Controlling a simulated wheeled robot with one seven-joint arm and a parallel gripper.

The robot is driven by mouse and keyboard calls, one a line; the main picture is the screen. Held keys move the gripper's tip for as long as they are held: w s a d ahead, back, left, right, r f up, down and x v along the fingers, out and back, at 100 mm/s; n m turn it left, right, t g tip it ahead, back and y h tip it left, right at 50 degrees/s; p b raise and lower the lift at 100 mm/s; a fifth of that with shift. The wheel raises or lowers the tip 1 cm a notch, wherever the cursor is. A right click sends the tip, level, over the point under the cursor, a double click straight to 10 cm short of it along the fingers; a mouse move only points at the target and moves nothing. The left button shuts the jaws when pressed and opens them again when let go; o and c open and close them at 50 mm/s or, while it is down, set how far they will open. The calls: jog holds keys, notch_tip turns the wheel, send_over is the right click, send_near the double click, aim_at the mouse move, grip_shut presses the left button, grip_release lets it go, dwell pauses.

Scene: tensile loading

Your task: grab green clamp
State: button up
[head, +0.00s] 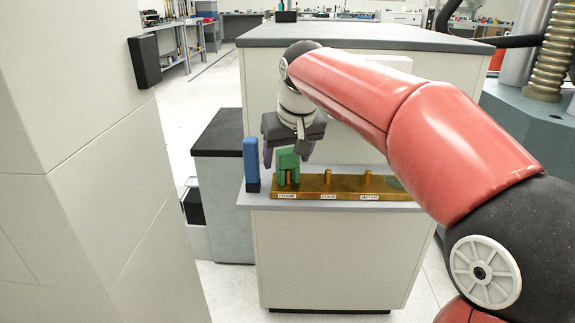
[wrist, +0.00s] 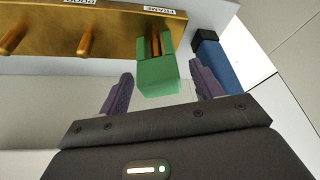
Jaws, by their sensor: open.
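The green clamp (head: 287,163) sits on the leftmost station of a brass rack, above the label that seems to read FRAME. In the wrist view the green clamp (wrist: 157,76) lies ahead of my gripper, in line with the gap between its fingers. My gripper (head: 289,156) is open, with one purple finger to each side of the clamp. In the wrist view the fingertips of my gripper (wrist: 162,75) are apart from the clamp, with a gap on both sides. The gripper holds nothing.
The brass rack (head: 345,186) has bare pegs to the right of the clamp, with labels below. A blue block with a dark end (head: 251,163) stands close to the left of the clamp. The rack rests on a grey-topped cabinet (head: 262,203); a taller cabinet (head: 360,36) rises behind.

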jog(key=shift+c, duration=0.4)
jog(key=c, duration=1.1)
jog(key=shift+r, duration=0.1)
